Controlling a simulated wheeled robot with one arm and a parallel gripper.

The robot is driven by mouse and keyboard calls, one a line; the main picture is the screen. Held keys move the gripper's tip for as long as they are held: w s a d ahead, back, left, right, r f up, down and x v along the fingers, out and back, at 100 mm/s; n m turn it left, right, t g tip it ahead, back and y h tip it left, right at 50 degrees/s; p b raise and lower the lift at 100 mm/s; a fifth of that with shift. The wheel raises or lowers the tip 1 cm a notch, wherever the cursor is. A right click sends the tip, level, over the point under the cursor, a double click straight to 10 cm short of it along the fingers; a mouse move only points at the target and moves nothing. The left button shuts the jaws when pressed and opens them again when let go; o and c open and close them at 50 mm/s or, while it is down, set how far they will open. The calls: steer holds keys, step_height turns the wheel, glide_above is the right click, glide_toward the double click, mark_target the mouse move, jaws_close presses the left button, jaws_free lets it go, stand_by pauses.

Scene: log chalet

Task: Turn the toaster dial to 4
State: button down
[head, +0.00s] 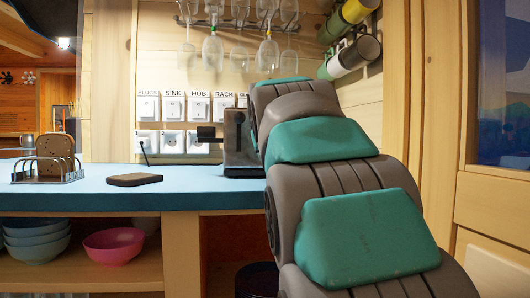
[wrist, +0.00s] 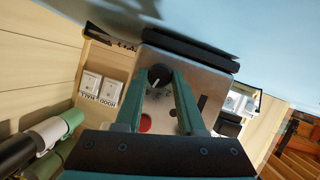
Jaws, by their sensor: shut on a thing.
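The toaster (head: 240,145) is a metal box with a black base on the blue counter, partly covered by my arm in the head view. In the wrist view the toaster's face (wrist: 205,78) shows tilted, with a round black dial (wrist: 159,75). A pale pointer line on the dial points to the lower left in the picture; the numbers around it are too small to read. My gripper (wrist: 157,78) has a green finger on each side of the dial and is shut on it. In the head view my gripper is hidden behind my arm.
A red button (wrist: 145,123) and a dark slot (wrist: 201,103) are near the fingers. The blue counter (head: 200,193) holds a toast rack (head: 50,178) and a dark flat slab (head: 134,180). Glasses (head: 213,52) and mugs (head: 352,55) hang above. Labelled switches line the wall.

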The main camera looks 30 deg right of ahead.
steer(key=shift+r, duration=0.1)
stand_by(0.3)
steer(key=c, duration=0.5)
jaws_free()
steer(key=shift+s, duration=0.15)
steer(key=v, duration=0.7)
steer(key=shift+s+a+p, duration=0.2)
steer(key=shift+p, duration=0.1)
steer(key=shift+r, duration=0.1)
steer(key=shift+s+a, duration=0.1)
